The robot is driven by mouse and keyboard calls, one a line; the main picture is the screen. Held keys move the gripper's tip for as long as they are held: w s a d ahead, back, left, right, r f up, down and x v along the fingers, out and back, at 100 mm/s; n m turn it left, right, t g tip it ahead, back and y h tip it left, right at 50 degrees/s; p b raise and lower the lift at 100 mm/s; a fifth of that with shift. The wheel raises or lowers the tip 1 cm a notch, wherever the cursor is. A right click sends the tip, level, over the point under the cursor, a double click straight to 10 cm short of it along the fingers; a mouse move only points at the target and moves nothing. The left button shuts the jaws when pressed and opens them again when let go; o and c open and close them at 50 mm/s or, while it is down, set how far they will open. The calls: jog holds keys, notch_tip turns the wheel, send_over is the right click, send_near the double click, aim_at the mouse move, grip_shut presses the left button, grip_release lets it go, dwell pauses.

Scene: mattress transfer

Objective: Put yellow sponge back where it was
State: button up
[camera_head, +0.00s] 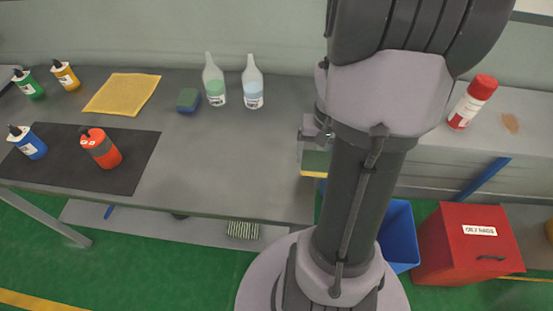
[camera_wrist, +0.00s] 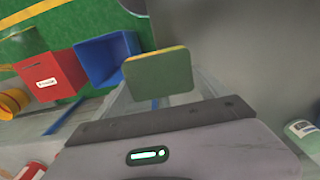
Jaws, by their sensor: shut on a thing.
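The yellow sponge (camera_head: 314,163), with a green scouring side, is in my gripper (camera_head: 318,148) beside my arm, by the table's right end. In the wrist view the sponge (camera_wrist: 158,74) shows its green face, with a thin yellow edge on top, and sits between the fingers of my gripper (camera_wrist: 160,95). The gripper is shut on it. In the head view my arm hides part of the gripper. A blue and green sponge (camera_head: 188,100) lies on the grey table (camera_head: 215,160), left of two clear bottles.
A blue bin (camera_head: 398,236) and red rag box (camera_head: 466,243) stand on the floor at right. A red-capped can (camera_head: 472,102) stands on the right-hand counter.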

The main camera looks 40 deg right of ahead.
jog(key=w+a, duration=0.1)
jog(key=w, duration=0.1)
jog(key=w+a+b, duration=0.1)
jog(key=w+a, duration=0.1)
jog(key=w, duration=0.1)
jog(key=w+a+f, duration=0.1)
jog(key=w+a, duration=0.1)
jog(key=w, duration=0.1)
jog(key=shift+w+a+b, duration=0.15)
jog(key=shift+a+b, duration=0.1)
jog(key=shift+b, duration=0.15)
notch_tip(320, 180, down, 4)
jog(key=shift+w+a+r+b, duration=0.1)
jog(key=shift+r+b, duration=0.1)
jog(key=shift+b, duration=0.9)
jog(key=shift+f, duration=0.15)
jog(key=shift+c, duration=0.5)
jog(key=shift+r, duration=0.2)
jog(key=o, duration=1.1)
jog(key=shift+f, duration=0.1)
